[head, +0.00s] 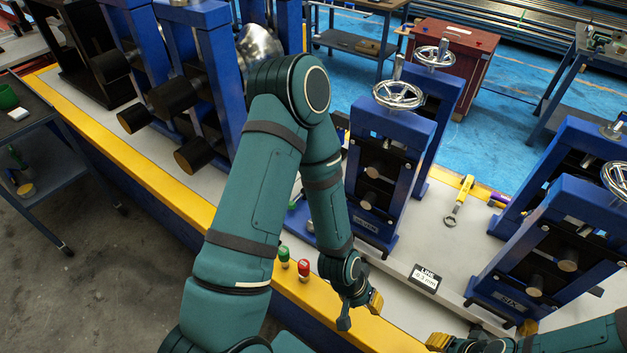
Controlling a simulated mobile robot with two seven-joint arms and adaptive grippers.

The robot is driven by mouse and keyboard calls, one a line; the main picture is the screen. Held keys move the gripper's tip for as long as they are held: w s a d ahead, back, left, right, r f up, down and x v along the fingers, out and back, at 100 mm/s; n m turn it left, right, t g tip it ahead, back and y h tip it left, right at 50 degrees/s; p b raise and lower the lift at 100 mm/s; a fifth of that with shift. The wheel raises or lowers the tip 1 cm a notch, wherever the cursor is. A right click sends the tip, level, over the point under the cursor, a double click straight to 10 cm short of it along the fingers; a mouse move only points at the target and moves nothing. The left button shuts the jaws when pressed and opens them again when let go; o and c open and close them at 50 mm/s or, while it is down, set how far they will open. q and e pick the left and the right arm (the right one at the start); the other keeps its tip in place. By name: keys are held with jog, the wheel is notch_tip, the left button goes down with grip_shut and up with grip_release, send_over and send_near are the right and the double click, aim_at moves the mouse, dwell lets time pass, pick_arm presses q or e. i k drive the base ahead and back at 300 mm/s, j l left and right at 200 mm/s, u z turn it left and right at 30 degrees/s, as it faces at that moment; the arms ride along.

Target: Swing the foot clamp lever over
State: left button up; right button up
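I cannot make out a foot clamp lever for certain in the head view. A yellow-handled tool with a ring end (460,200) lies on the pale bed between the blue stands. My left gripper (358,313) hangs low over the yellow front edge of the bed, right of the red button. A dark finger and a yellow pad show apart, with nothing seen between them. My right gripper (480,343) is at the bottom edge of the picture, in front of the right-hand blue stand. It is partly cut off, and its opening is unclear.
Blue roller stands (393,130) with handwheels (398,95) rise from the bed; another (555,245) stands at right. Green (284,256) and red (304,268) buttons and a small display (425,278) are near the front edge. My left arm hides part of the bed.

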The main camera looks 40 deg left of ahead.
aim_at(298, 200)
jog(key=k+j+u, duration=0.15)
jog(key=u, duration=0.35)
jog(key=k+j+u, duration=0.25)
jog(key=u, duration=0.25)
